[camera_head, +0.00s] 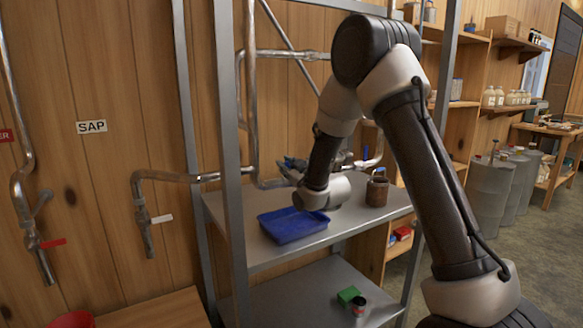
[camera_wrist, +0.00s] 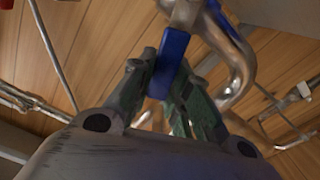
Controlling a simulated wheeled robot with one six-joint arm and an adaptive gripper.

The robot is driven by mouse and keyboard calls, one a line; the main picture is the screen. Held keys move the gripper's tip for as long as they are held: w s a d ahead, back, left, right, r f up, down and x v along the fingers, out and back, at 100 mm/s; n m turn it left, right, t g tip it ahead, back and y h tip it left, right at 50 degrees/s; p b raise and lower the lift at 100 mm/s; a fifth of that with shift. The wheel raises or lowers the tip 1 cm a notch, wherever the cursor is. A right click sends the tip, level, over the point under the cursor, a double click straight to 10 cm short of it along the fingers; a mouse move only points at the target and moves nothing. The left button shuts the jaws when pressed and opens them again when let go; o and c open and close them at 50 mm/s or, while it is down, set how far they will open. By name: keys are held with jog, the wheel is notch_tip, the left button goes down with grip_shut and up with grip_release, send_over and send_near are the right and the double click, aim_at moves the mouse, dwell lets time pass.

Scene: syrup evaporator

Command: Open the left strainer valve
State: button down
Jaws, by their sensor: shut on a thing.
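The valve handle in my grip is a blue lever (camera_wrist: 170,62), seen close up in the wrist view, with its upper end against a metal valve body (camera_wrist: 186,14) on a pipe. My gripper (camera_wrist: 167,85) has its dark green fingers closed on the two sides of this lever. In the camera_head view my gripper (camera_head: 291,166) is at the pipes above the metal shelf, left of my wrist. The held lever is hard to make out there, and the valve is partly hidden by the gripper. Another blue upright handle (camera_head: 366,153) shows on the piping to the right, behind my arm.
A blue tray (camera_head: 290,226) and a brown lidded pot (camera_head: 377,190) stand on the shelf (camera_head: 262,256) below. Metal rack posts (camera_head: 230,150) rise left of my gripper. Wall pipes with red (camera_head: 53,243) and white (camera_head: 162,218) handles are further left.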

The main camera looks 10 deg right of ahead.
jog(key=shift+s+a+f+n, duration=0.15)
jog(key=shift+a+f+n, duration=0.25)
jog(key=shift+n, duration=0.45)
jog(key=shift+s+a+f+n, duration=0.15)
jog(key=shift+a+f+n, duration=0.1)
jog(key=shift+a+n, duration=0.4)
jog(key=shift+s+a+f+n, duration=0.15)
jog(key=shift+a+f+n, duration=0.15)
jog(key=shift+n, duration=0.7)
jog(key=c, duration=1.3)
grip_release()
